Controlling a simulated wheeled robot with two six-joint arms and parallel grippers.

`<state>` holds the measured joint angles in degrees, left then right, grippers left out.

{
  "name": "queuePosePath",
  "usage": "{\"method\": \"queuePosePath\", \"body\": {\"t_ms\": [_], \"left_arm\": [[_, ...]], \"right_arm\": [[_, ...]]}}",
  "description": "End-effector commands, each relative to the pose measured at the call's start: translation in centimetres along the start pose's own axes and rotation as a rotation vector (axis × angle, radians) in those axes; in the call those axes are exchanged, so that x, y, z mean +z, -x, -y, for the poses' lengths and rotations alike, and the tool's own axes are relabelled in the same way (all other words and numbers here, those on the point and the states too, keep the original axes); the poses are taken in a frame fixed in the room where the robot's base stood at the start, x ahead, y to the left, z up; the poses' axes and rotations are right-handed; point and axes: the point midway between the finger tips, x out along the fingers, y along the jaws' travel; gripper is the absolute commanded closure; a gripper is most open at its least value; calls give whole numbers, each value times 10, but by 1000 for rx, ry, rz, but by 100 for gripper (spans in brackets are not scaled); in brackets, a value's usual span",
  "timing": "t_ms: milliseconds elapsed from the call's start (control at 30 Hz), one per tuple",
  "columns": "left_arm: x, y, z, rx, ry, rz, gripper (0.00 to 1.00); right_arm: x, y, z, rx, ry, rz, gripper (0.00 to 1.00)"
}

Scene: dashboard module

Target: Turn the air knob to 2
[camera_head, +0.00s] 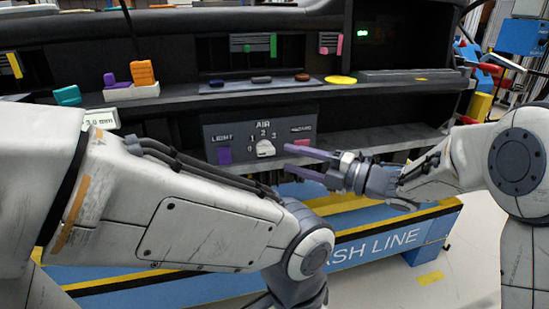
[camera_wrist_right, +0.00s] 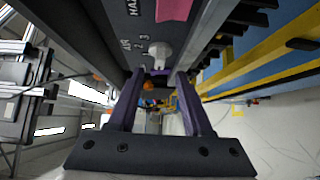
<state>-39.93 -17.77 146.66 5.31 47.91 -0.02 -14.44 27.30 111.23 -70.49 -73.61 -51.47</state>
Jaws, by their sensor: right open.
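The light grey air knob (camera_head: 265,148) is on the dark AIR panel (camera_head: 225,129), with the marks 0, 1, 2 and 3 around it. I cannot tell for sure which mark it points to. In the right wrist view the knob (camera_wrist_right: 159,51) shows just beyond the fingertips, roughly in line with the gap between them. My right gripper (camera_head: 287,159) has purple fingers, comes in from the right and is open and empty. Its fingertips (camera_wrist_right: 160,75) are close to the knob but not around it. My left arm crosses the front; its gripper is out of view.
A purple LIGHT button (camera_head: 224,155) is left of the knob, and a pink HAZARD button (camera_wrist_right: 174,10) is on its other side. The shelf above holds a white tray (camera_head: 131,93) with coloured blocks and a yellow disc (camera_head: 340,79). A blue bench (camera_head: 350,245) stands below.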

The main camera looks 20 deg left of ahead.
Motion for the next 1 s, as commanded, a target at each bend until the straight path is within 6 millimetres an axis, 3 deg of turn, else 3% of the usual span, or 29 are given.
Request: {"method": "queuePosePath", "body": {"t_ms": [100, 300, 667, 700, 800, 833, 1000], "left_arm": [[0, -4, 0, 0, 0, 0, 50], [0, -6, 0, 0, 0, 0, 50], [0, -6, 0, 0, 0, 0, 50], [0, -6, 0, 0, 0, 0, 50], [0, -6, 0, 0, 0, 0, 50], [0, -6, 0, 0, 0, 0, 50], [0, -7, 0, 0, 0, 0, 50]], "right_arm": [[-1, -24, 1, 0, 1, -3, 50], [0, -48, 1, 0, 0, -1, 50], [0, -55, 0, -1, -1, 3, 50], [0, -55, 0, -1, -1, 3, 54], [0, -55, 0, -1, -1, 3, 92], [0, -55, 0, -1, -1, 3, 100], [0, -54, 0, 0, -2, 3, 100]]}}
